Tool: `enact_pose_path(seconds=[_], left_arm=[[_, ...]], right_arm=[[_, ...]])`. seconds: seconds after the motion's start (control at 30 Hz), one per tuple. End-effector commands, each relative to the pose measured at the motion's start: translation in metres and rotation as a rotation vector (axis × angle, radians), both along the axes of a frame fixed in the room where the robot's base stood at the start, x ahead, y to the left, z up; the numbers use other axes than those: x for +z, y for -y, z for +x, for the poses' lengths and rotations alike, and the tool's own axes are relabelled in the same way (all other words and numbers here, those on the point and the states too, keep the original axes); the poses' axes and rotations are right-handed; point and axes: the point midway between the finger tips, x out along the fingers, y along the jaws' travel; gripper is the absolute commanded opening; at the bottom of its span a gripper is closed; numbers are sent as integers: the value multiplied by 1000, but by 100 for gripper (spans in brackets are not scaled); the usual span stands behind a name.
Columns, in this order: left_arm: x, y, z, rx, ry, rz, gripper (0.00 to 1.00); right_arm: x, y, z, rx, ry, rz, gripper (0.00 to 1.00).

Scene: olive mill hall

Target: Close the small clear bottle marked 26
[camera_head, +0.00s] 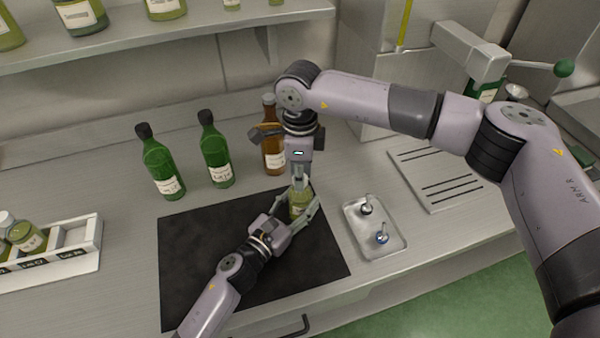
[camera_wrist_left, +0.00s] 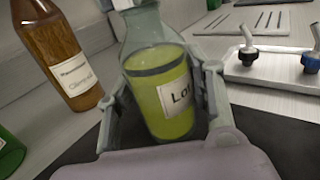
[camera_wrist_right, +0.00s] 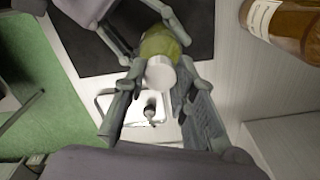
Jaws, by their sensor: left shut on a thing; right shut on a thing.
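The small clear bottle (camera_head: 299,202) holds yellow-green liquid and stands upright over the black mat. Its label reads "Lot" in the left wrist view (camera_wrist_left: 180,98); the number is not readable. My left gripper (camera_head: 299,212) is shut around the bottle's body from the front. My right gripper (camera_head: 300,183) points down from above, its fingers shut on a white cap (camera_wrist_right: 160,72) at the bottle's top. The cap lines up with the bottle (camera_wrist_right: 158,42) in the right wrist view. Whether it is seated on the neck cannot be told; the neck's top is hidden.
A metal tray (camera_head: 360,232) with a black-based and a blue-based pourer lies to the right. Two green bottles (camera_head: 162,168) (camera_head: 216,152) and an amber bottle (camera_head: 274,150) stand behind. A white rack (camera_head: 90,250) with small bottles is at left. The mat (camera_head: 190,260) is otherwise clear.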

Motion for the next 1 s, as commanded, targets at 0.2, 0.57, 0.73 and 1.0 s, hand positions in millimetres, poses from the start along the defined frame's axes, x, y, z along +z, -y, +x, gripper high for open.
enact_pose_path(seconds=[0.2, 0.57, 0.73, 1.0], left_arm=[[0, 0, 0, 1, 1, -1, 0], [0, 0, 0, 1, 1, -1, 0], [0, 0, 0, 1, 1, -1, 0], [1, 0, 0, 1, 1, -1, 0]], right_arm=[[0, 0, 0, 8, 0, 0, 31], [0, 0, 0, 10, 0, 0, 49], [0, 0, 0, 10, 0, 0, 49], [30, 0, 1, 10, 4, 2, 49]])
